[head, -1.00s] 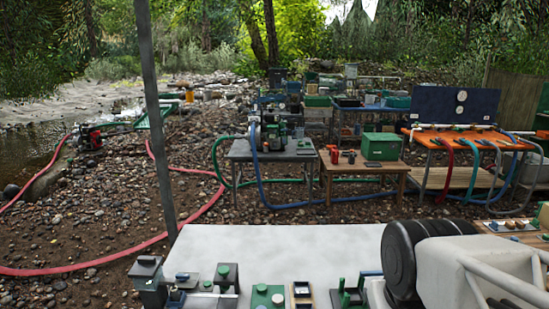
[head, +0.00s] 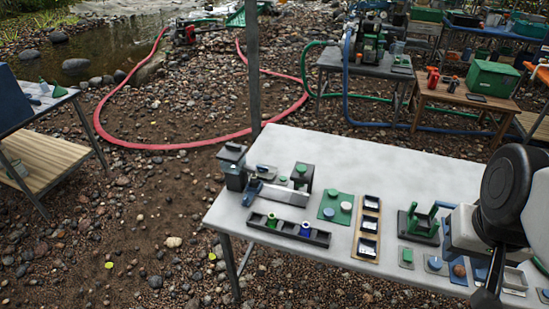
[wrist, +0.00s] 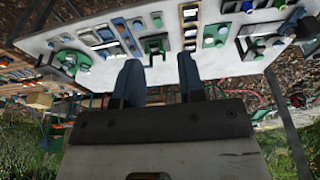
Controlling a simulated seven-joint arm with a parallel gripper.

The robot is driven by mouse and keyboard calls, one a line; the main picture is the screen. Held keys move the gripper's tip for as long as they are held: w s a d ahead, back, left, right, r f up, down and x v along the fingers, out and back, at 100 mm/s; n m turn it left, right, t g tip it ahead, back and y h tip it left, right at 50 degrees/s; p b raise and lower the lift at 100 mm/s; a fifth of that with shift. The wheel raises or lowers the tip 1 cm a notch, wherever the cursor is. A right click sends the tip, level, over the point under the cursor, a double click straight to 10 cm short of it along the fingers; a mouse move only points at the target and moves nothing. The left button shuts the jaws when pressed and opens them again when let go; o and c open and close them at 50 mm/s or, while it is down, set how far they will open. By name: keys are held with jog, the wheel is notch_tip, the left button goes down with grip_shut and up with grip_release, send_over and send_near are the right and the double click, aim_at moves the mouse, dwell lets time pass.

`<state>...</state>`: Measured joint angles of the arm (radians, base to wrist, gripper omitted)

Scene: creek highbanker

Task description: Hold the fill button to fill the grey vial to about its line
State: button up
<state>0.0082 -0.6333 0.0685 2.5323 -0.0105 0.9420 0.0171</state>
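A grey dispenser-like device (head: 232,165) stands at the left end of the white table in the head view. Beside it is a grey block with a green button (head: 301,169); I cannot tell for sure that this is the fill button. A dark rack (head: 288,231) in front holds a green vial (head: 272,219) and a blue vial (head: 305,228). I cannot make out a grey vial for certain; a small grey-blue piece (head: 252,190) lies by the device. My gripper (wrist: 159,75) is open and empty in the wrist view, apart from the table things.
On the table (head: 300,145) are a green pad with two round buttons (head: 335,206), a wooden three-pocket tray (head: 358,243), a green stand (head: 418,224) and several small button blocks. The back of the tabletop is clear. A thin post (head: 253,70) rises behind it.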

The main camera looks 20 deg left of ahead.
jog(key=c, duration=0.4)
jog(key=shift+w+r, duration=0.1)
jog(key=shift+w, duration=0.15)
jog(key=shift+c, duration=1.3)
jog(key=shift+w+a+r, duration=0.1)
jog(key=shift+w+a, duration=0.05)
jog(key=shift+w, duration=0.2)
grip_shut()
jog(key=w+a+f+n, duration=0.1)
jog(key=w+a+n, duration=0.35)
jog(key=w, duration=0.55)
jog(key=w+a+f+n+g, duration=0.15)
jog(key=w+a+n, duration=0.35)
jog(key=w, duration=0.5)
jog(key=w+a+f+n, duration=0.25)
jog(key=w+a, duration=0.35)
jog(key=w, duration=0.4)
jog(key=w+a+f+n, duration=0.6)
jog(key=w+a+f, duration=0.2)
jog(key=a+f, duration=0.4)
jog(key=w+a+f+n+g, duration=0.1)
jog(key=w+a+f+n, duration=0.5)
jog(key=a+f, duration=0.6)
jog(key=w+a, duration=0.2)
jog(key=a, duration=0.2)
jog(key=shift+w+f, duration=0.35)
